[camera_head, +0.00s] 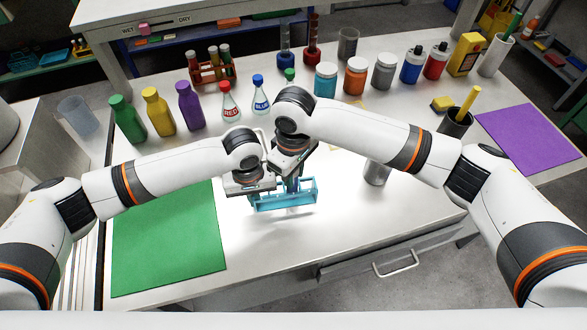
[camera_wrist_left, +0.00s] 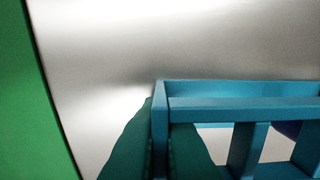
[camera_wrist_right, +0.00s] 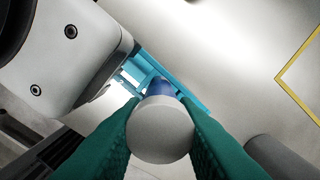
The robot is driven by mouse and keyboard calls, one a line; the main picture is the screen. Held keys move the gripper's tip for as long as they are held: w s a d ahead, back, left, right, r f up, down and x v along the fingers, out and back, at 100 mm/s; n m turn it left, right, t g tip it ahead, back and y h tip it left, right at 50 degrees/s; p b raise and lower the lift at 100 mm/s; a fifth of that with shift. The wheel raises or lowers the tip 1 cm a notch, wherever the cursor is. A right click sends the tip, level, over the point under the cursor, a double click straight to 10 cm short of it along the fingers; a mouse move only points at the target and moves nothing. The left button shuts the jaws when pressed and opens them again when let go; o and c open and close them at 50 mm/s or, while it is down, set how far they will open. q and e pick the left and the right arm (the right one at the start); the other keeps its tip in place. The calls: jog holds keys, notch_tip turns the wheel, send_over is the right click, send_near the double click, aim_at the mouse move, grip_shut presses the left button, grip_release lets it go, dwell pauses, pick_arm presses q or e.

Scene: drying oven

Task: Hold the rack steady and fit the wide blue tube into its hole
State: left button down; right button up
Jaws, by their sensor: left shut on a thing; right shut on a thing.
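The light-blue rack (camera_head: 300,197) stands on the white table just right of the green mat. My left gripper (camera_head: 256,196) is shut on the rack's left end wall; in the left wrist view its green fingers (camera_wrist_left: 162,150) straddle that wall of the rack (camera_wrist_left: 230,101). My right gripper (camera_head: 293,184) is shut above the rack. In the right wrist view its fingers (camera_wrist_right: 160,140) clasp the blue tube (camera_wrist_right: 159,87) by its pale round top, with the rack (camera_wrist_right: 188,82) behind. A dark blue shape shows in the rack in the left wrist view. Whether the tube has entered a hole is hidden.
A green mat (camera_head: 170,240) lies left of the rack, a purple mat (camera_head: 528,135) far right. A grey cylinder (camera_head: 376,173) stands right of the rack under my right arm. Bottles, flasks and jars line the back. The table in front of the rack is clear.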

jog(key=shift+f, duration=0.75)
jog(key=o, duration=1)
notch_tip(320, 180, up, 12)
pick_arm(q)
jog(key=c, duration=1.5)
grip_release()
